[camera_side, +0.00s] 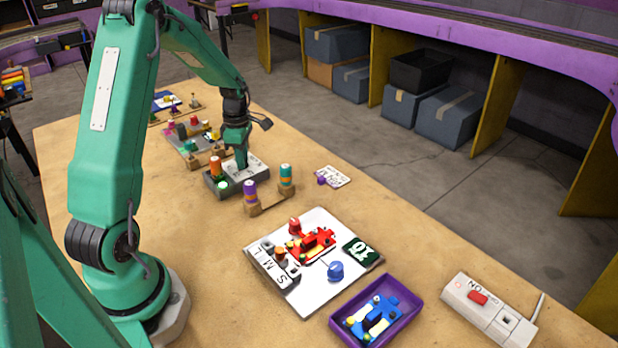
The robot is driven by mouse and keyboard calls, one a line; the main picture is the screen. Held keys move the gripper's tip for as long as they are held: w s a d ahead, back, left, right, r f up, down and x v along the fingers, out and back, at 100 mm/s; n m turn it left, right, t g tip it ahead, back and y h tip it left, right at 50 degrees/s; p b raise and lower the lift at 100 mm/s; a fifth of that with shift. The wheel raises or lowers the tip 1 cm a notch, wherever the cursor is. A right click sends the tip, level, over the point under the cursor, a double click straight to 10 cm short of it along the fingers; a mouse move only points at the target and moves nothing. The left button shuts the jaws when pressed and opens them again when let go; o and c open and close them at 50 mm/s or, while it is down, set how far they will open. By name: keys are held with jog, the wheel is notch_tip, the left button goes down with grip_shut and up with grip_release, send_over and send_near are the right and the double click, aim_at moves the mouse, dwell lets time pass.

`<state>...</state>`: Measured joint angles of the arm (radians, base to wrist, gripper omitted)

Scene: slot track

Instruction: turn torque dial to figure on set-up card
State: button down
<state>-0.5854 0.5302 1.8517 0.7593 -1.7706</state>
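My gripper (240,163) points down onto the top of a grey box with a white labelled face (252,172). Its tip hides part of that face, and no dial can be made out there. I cannot tell whether the fingers are open or shut, or touch anything. A small white card (336,175) with dark writing, too small to read, lies right of the box with a purple piece (321,180) at its edge. A dark green plate (361,250) marked with white figures, seemingly "10" and turned in the picture, lies on the white board (306,303).
A wooden stand with purple and teal-orange pegs (268,206) is just in front of the box. The board carries red parts (318,241), a blue knob (336,270) and an S-M-L strip (272,266). A purple tray (340,333) and switch box (480,308) are nearer.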

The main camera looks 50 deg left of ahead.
jog(key=shift+m, duration=0.3)
jog(key=m, duration=1.1)
jog(key=shift+r, duration=0.1)
dwell(0.5)
jog(key=c, duration=1.2)
grip_release()
jog(key=shift+r, duration=3.9)
